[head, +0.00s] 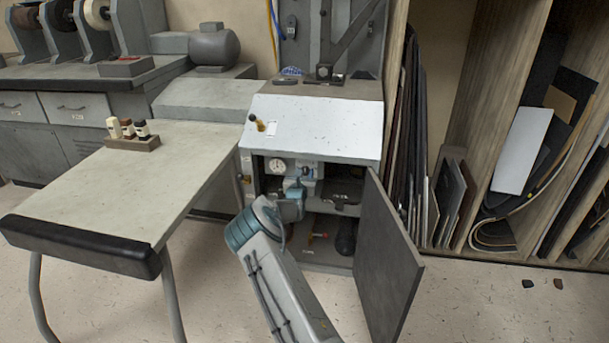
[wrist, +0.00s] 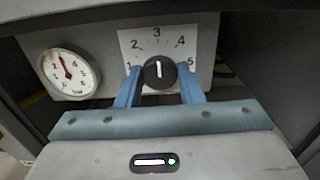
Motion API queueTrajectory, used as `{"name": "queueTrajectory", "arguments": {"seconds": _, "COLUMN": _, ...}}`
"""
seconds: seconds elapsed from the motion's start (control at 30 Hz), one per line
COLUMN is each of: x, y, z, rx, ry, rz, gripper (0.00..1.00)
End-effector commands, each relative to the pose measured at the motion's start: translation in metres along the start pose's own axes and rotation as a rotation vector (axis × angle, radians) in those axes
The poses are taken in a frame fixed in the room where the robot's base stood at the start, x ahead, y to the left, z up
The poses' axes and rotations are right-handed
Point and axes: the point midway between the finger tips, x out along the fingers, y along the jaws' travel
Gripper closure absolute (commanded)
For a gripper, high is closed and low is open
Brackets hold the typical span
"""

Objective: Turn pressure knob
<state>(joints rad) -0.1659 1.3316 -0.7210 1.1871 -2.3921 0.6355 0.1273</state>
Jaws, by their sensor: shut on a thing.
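The pressure knob (wrist: 160,73) is a round black knob with a white pointer line, in the middle of a white dial plate (wrist: 166,42) marked 1 to 5. The pointer stands about upright, toward the 3. In the wrist view my gripper (wrist: 160,84) has its two blue fingers on either side of the knob, shut on it. In the head view my gripper reaches into the open cabinet (head: 316,125), and my arm hides part of the inside.
A round pressure gauge (wrist: 70,73) sits left of the dial plate; it also shows in the head view (head: 277,166). The cabinet door (head: 387,255) hangs open on the right. A table (head: 120,190) with small bottles (head: 128,129) stands to the left.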

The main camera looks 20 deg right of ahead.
Motion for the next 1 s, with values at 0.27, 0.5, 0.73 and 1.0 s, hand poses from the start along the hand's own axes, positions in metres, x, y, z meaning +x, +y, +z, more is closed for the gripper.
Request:
{"name": "queueTrajectory", "arguments": {"seconds": 0.27, "x": -0.0004, "y": 0.0002, "z": 0.0018, "rx": -0.101, "ry": 0.001, "rz": 0.001, "gripper": 0.89}}
{"name": "queueTrajectory", "arguments": {"seconds": 0.5, "x": -0.0006, "y": -0.0002, "z": 0.0023, "rx": -0.288, "ry": 0.002, "rz": 0.001, "gripper": 0.89}}
{"name": "queueTrajectory", "arguments": {"seconds": 0.73, "x": -0.0005, "y": -0.0007, "z": 0.0012, "rx": -0.483, "ry": 0.003, "rz": 0.001, "gripper": 0.89}}
{"name": "queueTrajectory", "arguments": {"seconds": 1.0, "x": -0.0006, "y": -0.0009, "z": 0.0004, "rx": -0.663, "ry": 0.002, "rz": 0.001, "gripper": 0.89}}
